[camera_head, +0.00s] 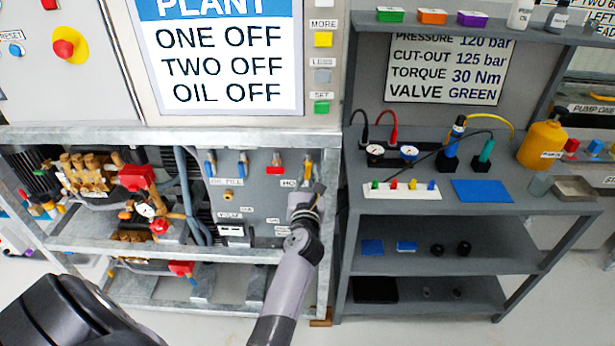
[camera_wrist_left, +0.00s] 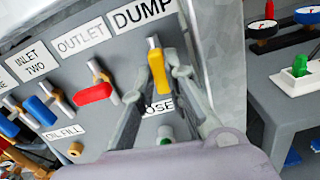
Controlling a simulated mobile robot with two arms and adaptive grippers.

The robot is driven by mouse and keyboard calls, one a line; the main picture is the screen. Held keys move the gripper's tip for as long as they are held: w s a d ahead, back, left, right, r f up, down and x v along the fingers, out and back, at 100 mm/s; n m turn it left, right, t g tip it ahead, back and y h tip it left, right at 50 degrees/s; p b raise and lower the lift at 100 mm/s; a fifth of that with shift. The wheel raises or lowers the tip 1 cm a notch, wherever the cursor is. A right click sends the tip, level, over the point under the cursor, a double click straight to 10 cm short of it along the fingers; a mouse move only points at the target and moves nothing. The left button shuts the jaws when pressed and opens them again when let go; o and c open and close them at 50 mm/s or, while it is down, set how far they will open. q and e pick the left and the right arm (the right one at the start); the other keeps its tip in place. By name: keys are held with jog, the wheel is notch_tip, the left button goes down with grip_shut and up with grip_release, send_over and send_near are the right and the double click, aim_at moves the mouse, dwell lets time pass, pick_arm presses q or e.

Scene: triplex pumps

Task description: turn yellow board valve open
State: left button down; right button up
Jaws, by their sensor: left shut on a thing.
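The yellow valve (camera_wrist_left: 156,67) is a lever on the grey valve board (camera_head: 262,205), under the "DUMP" label in the left wrist view. Its handle points roughly up and down there. In the head view the yellow handle (camera_head: 308,168) shows at the board's right side, partly hidden by my gripper. My left gripper (camera_wrist_left: 160,75) has a finger on each side of the yellow handle and is shut on it. It also shows in the head view (camera_head: 307,186), at the end of the grey arm. My right gripper is not in view.
A red lever (camera_wrist_left: 94,92) under "OUTLET" and blue levers (camera_wrist_left: 40,111) sit left of the yellow one. The metal frame edge (camera_wrist_left: 208,60) is close on the right. A grey shelf unit (camera_head: 345,250) with gauges and small parts stands to the right.

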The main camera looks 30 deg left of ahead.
pick_arm(q)
jog(key=shift+f, duration=0.1)
jog(key=c, duration=1.6)
grip_release()
